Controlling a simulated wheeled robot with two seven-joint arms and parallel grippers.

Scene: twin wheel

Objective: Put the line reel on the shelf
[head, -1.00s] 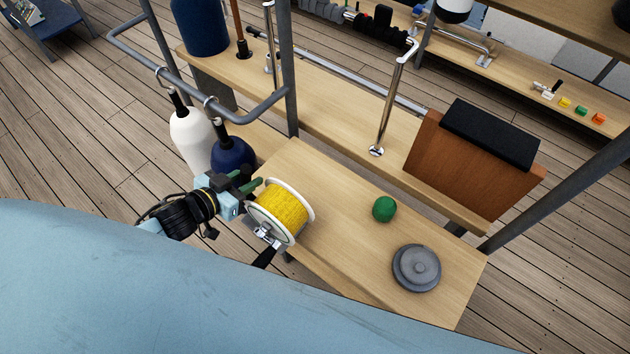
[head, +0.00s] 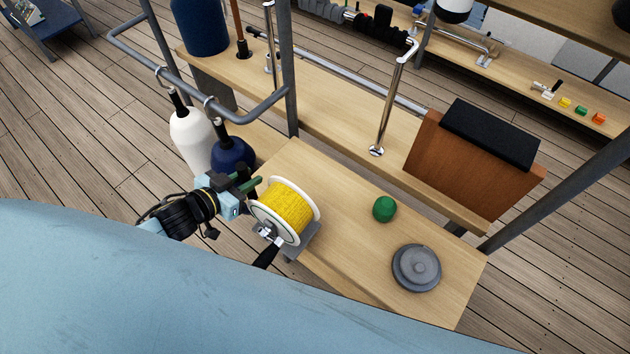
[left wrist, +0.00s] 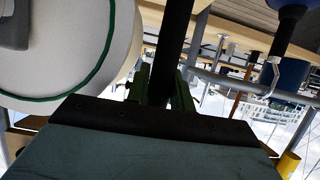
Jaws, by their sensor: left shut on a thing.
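The line reel (head: 286,210) has yellow line between white flanges, a metal bracket and a dark handle. It is at the left front edge of the wooden shelf (head: 330,262), its bracket over the edge; I cannot tell whether it touches the board. My left gripper (head: 252,186) is beside the reel, shut on a part of it that the fingers hide in the head view. In the left wrist view the reel's pale flange (left wrist: 70,50) fills the upper left, and a dark bar lies between the green fingers (left wrist: 165,88). My right gripper is out of view.
A green ball (head: 384,208) and a grey round lidded disc (head: 416,267) sit on the same shelf, to the right. A wooden box with a black top (head: 475,155) stands behind. Grey posts frame the rack.

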